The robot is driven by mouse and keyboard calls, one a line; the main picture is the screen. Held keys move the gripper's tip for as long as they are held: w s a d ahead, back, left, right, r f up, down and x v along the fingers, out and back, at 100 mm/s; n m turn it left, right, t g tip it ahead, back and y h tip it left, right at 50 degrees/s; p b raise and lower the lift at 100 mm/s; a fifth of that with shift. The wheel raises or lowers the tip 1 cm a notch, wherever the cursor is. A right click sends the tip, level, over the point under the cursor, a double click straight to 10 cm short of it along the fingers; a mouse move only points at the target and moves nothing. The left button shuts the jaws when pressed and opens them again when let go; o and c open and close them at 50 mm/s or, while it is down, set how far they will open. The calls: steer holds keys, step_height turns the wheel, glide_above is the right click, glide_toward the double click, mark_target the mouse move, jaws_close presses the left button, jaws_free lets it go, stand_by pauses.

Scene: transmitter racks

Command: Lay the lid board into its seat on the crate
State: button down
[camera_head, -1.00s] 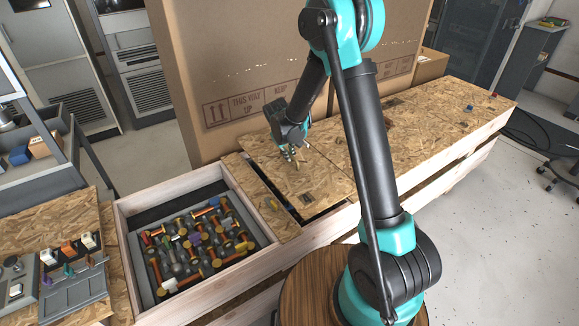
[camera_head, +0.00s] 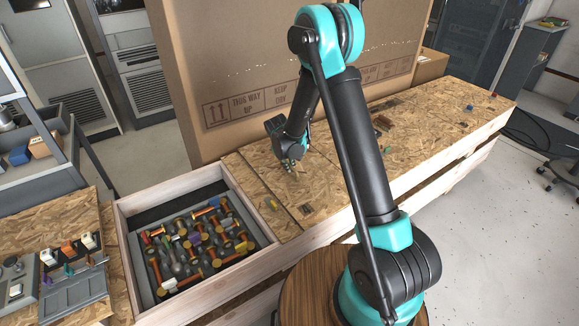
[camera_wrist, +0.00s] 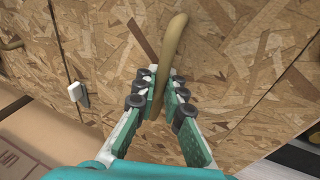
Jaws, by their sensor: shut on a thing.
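The lid board (camera_head: 325,183) is a flat chipboard panel lying across the opening in the top of the long wooden crate (camera_head: 330,232). In the head view it looks level with the neighbouring panels, with thin seams along its edges. My gripper (camera_head: 290,164) is above the board. In the wrist view the board (camera_wrist: 215,60) fills the middle, and my gripper (camera_wrist: 163,98) is shut on its curved tan handle (camera_wrist: 172,45). Seams run on both sides of the board there. I cannot tell whether it is fully down; my arm hides part of it.
A tall cardboard box (camera_head: 230,60) stands right behind the crate. Small parts (camera_head: 383,122) lie on the crate's right-hand top. A white catch (camera_wrist: 76,91) shows beside the seam.

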steer(key=shift+f, duration=0.45)
steer(key=c, duration=1.6)
jaws_free()
steer(key=shift+r, duration=0.5)
steer(key=v, duration=1.2)
steer(key=s+d+r+m+y, duration=0.1)
steer(key=s+d+r+m, duration=0.15)
steer(key=s+d, duration=0.65)
steer(key=s+d+r+m, duration=0.2)
steer(key=s+d+r, duration=0.1)
steer(key=s+d, duration=0.8)
steer(key=s, duration=0.1)
steer(key=s+d+f+m, duration=0.1)
steer(key=s, duration=0.2)
steer(key=s+d+f+m+t, duration=0.1)
steer(key=s, duration=0.2)
steer(key=shift+s+y, duration=0.1)
steer(key=shift+y, duration=0.3)
